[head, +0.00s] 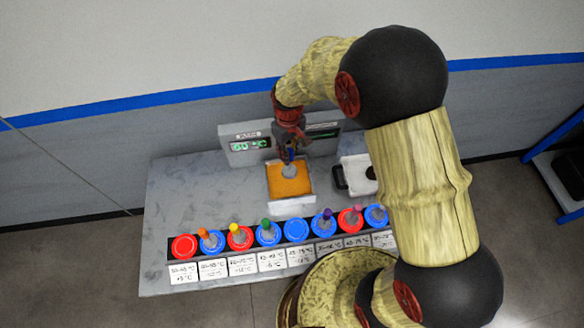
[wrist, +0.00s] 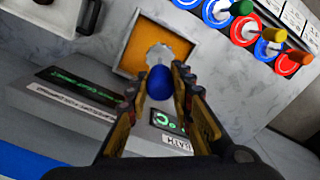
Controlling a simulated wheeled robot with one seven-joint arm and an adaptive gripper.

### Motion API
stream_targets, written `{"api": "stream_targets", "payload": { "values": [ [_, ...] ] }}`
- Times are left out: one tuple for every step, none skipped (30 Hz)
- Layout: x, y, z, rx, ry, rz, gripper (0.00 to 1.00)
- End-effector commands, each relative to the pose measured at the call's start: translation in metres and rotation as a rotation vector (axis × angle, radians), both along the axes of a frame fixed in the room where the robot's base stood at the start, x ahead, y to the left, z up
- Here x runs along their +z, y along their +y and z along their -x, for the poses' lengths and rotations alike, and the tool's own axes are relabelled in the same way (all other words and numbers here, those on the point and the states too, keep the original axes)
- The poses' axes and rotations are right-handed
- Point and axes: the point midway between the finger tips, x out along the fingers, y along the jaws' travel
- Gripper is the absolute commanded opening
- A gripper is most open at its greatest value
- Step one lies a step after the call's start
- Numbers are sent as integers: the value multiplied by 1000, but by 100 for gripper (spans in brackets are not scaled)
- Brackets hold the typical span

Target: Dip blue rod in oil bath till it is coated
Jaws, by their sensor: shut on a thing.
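My gripper (head: 290,146) is shut on the blue rod (head: 290,154) above the oil bath. In the wrist view, the rod's round blue end (wrist: 159,82) sits between the fingertips (wrist: 158,78). Its grey lower part (wrist: 160,56) points down into the outline of the bath. The oil bath (head: 292,208) is a pale square tray with orange oil, and it also shows in the wrist view (wrist: 127,63). I cannot tell whether the grey end touches the oil or hangs above it, nor whether it is coated.
A rack of red and blue round holders (head: 240,237) with coloured rods runs along the front, white labels before it. The red leftmost holder and a blue middle one (head: 297,230) look empty. A display box (head: 240,146) stands behind the bath; a white-and-black device (head: 354,171) stands right.

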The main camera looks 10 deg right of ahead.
Motion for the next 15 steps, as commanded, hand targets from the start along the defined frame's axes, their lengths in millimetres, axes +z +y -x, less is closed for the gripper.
{"api": "stream_targets", "payload": {
  "values": [
    [-1, 0, -11, -2, -2, 0, 0],
    [-1, 0, -17, -2, -2, 0, 0],
    [-1, 0, -25, -2, 0, 0, 0],
    [-1, 0, -31, -2, -2, 0, 0],
    [-1, 0, -37, -2, -1, -1, 0],
    [-9, 0, -38, -1, 1, 1, 0],
    [-18, 0, -37, 0, 1, 1, 0],
    [-25, 0, -36, 0, 1, 1, 0],
    [-33, 0, -36, 0, 2, 0, 0],
    [-39, 0, -35, 0, 3, 1, 0],
    [-45, 0, -35, 0, 3, 1, 0],
    [-52, 0, -36, 0, 2, 0, 0],
    [-56, 0, -36, 0, 1, 1, 0],
    [-61, 0, -36, 0, 0, 0, 0],
    [-66, 0, -36, 0, 0, 0, 0]
  ]
}}
